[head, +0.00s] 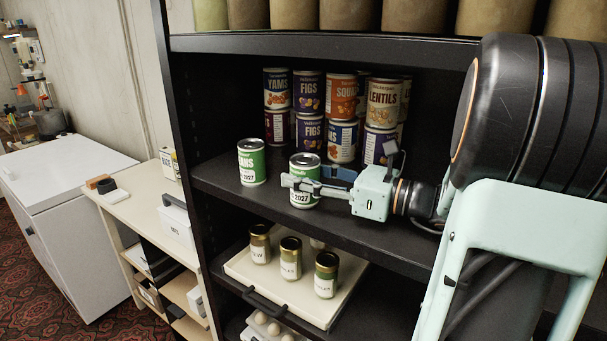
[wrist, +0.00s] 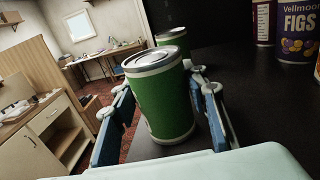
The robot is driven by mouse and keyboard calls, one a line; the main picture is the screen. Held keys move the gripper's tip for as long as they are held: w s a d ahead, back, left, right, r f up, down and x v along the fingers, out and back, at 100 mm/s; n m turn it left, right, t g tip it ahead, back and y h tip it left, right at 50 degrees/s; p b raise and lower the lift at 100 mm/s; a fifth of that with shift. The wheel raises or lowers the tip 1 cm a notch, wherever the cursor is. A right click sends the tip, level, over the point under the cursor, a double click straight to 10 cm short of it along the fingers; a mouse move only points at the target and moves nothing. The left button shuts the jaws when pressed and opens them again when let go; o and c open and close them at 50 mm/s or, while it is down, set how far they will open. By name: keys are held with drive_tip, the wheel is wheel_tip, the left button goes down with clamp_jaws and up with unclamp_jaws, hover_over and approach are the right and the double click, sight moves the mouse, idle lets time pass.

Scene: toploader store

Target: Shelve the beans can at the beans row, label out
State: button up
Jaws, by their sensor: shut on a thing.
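The held beans can (head: 304,167) is green and white with a silver lid, upright at the shelf's front. Its visible lettering faces the head camera, partly covered by a finger. My gripper (head: 306,184) reaches in from the right and is shut around its sides. The wrist view shows the can (wrist: 165,105) between the two blue-and-grey fingers of my gripper (wrist: 160,98), its plain green side toward that camera. I cannot tell whether its base touches the shelf (head: 375,222). A second, similar green can (head: 251,163) stands apart to its left; it also shows in the wrist view (wrist: 172,37).
Stacked yams (head: 277,89), figs (head: 308,92), squash (head: 342,95) and lentils (head: 383,103) cans stand behind. A tray (head: 258,282) with several jars is on the shelf below. The black upright (head: 184,130) bounds the left. Bare shelf lies between the green cans and stacks.

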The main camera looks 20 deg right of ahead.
drive_tip(key=o, duration=1.4)
drive_tip(key=shift+f, duration=0.15)
drive_tip(key=shift+f+b, duration=0.15)
drive_tip(key=shift+b, duration=0.35)
drive_tip(key=v, duration=0.7)
drive_tip(key=r+v, duration=0.1)
drive_tip(key=v, duration=0.2)
drive_tip(key=shift+s+b, duration=0.35)
drive_tip(key=shift+s, duration=0.1)
